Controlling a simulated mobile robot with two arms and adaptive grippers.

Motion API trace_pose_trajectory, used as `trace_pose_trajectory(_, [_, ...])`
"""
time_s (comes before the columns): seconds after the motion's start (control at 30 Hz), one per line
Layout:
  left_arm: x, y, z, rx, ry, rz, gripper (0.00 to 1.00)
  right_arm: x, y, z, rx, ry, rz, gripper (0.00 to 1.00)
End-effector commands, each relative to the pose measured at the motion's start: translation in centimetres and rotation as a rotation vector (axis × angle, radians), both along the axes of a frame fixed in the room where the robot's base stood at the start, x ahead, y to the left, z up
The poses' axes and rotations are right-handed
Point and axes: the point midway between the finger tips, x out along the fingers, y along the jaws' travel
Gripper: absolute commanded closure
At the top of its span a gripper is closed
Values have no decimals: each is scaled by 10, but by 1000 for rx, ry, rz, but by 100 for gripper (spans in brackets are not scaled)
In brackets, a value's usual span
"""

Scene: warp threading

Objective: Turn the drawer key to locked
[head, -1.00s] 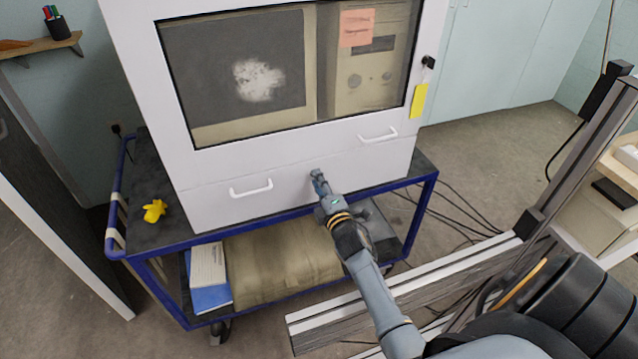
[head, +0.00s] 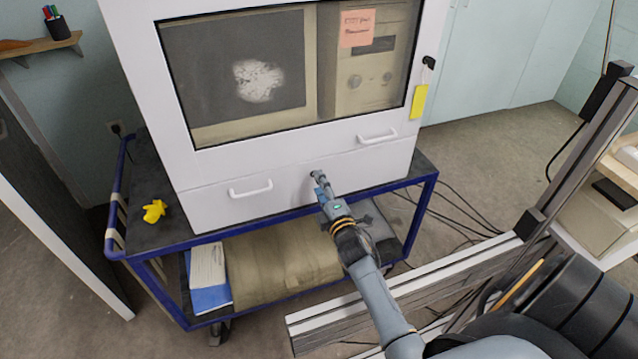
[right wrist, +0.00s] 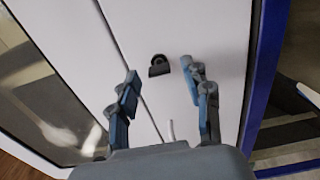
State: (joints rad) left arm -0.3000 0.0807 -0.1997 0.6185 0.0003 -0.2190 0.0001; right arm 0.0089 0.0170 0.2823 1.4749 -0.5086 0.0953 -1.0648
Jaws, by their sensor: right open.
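The drawer (head: 290,196) is the white front panel below the cabinet's window, with two white handles. A small dark key (right wrist: 159,66) sits in the drawer front and shows clearly in the right wrist view. In the head view a small dark piece at the same place (head: 316,174) appears just past my fingertips. My right gripper (head: 322,184) is at the drawer front between the handles. In the right wrist view its blue-grey fingers (right wrist: 161,78) are spread apart, with the key between and slightly beyond their tips, not gripped. My left gripper is out of view.
The white cabinet (head: 140,70) stands on a blue-framed cart (head: 425,190). Handles (head: 250,188) and (head: 377,136) stick out on either side of my right gripper. A yellow tag (head: 418,101) hangs at the upper right. A yellow object (head: 154,211) lies on the cart.

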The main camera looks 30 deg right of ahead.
Motion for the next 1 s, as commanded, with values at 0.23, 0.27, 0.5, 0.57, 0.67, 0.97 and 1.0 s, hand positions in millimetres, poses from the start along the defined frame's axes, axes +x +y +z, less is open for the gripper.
trace_pose_trajectory(0.23, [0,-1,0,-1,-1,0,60,-52,13,-2,0,4,0,51])
trace_pose_trajectory(0.27, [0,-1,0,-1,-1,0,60,-58,14,-1,0,4,0,51])
trace_pose_trajectory(0.5, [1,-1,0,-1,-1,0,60,-93,23,-1,0,3,0,51])
trace_pose_trajectory(0.57, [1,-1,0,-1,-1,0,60,-98,24,-1,-1,2,0,51])
trace_pose_trajectory(0.67, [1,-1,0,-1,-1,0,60,-102,25,0,-1,1,0,51])
trace_pose_trajectory(0.97, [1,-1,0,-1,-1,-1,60,-102,25,0,-1,1,0,51])
trace_pose_trajectory(1.0, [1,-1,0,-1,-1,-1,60,-102,25,0,-1,1,0,51])
